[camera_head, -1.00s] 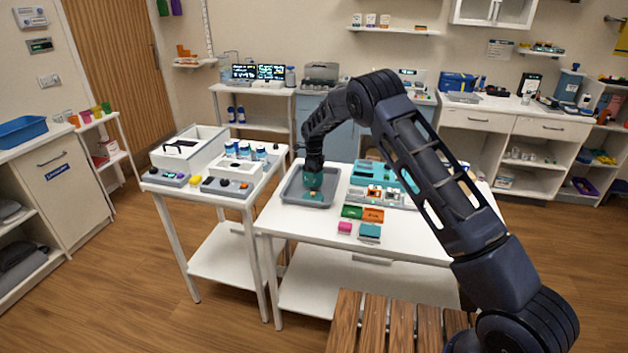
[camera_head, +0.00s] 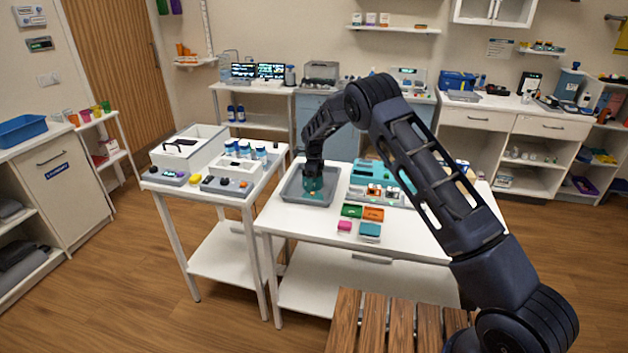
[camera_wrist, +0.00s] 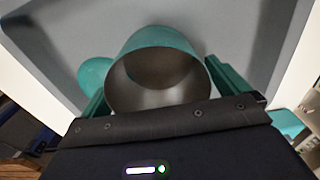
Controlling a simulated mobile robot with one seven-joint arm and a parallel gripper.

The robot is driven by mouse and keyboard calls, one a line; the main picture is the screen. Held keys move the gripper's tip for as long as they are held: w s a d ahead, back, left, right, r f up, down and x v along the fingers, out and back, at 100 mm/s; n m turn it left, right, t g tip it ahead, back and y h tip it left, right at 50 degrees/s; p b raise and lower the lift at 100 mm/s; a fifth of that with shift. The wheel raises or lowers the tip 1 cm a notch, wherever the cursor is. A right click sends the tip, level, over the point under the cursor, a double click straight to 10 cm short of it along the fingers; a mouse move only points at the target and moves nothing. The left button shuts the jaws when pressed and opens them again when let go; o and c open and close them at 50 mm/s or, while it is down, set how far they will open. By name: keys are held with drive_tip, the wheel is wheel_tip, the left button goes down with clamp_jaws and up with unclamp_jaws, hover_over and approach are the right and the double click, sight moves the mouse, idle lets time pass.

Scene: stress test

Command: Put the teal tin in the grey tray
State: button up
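The teal tin (camera_wrist: 158,70) is an open cylinder, and its grey inside faces the wrist camera. My gripper (camera_head: 313,174) points down over the grey tray (camera_head: 290,190), with its two teal fingers against opposite sides of the tin. In the wrist view the grey tray (camera_wrist: 75,28) lies behind the tin. The tin looks to be within the tray walls; whether its base touches the floor cannot be told. A small teal rounded thing (camera_wrist: 95,72) shows beside the tin at left. In the head view the fingers and tin blend together.
Right of the tray stands a teal rack (camera_head: 385,175) with small items. A side table at left holds a white box (camera_head: 188,148) and bottles.

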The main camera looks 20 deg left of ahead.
wheel_tip(320, 180, up, 13)
drive_tip(key=s+d+r+n+t+y, duration=0.1)
drive_tip(key=s+d+r+n, duration=0.2)
drive_tip(key=d+r, duration=0.95)
drive_tip(key=s+d+r+n, duration=0.25)
drive_tip(key=d+r, duration=0.75)
drive_tip(key=d, duration=0.6)
drive_tip(key=s+d+r+n+t, duration=0.1)
drive_tip(key=s+d+r+n, duration=0.3)
drive_tip(key=s+d, duration=0.7)
drive_tip(key=s+d+r+n+t, duration=0.1)
drive_tip(key=s+d+r+n, duration=0.25)
drive_tip(key=s+d, duration=0.65)
drive_tip(key=s+d+f+n, duration=0.2)
drive_tip(key=s+d, duration=0.1)
drive_tip(key=s, duration=0.5)
drive_tip(key=s+d+f+n+t, duration=0.1)
drive_tip(key=s+d+f+n, duration=0.2)
drive_tip(key=s, duration=0.6)
drive_tip(key=shift+s+d+t+h, duration=0.3)
drive_tip(key=shift+d+h, duration=0.1)
drive_tip(key=shift+d, duration=0.25)
drive_tip(key=shift+f, duration=0.1)
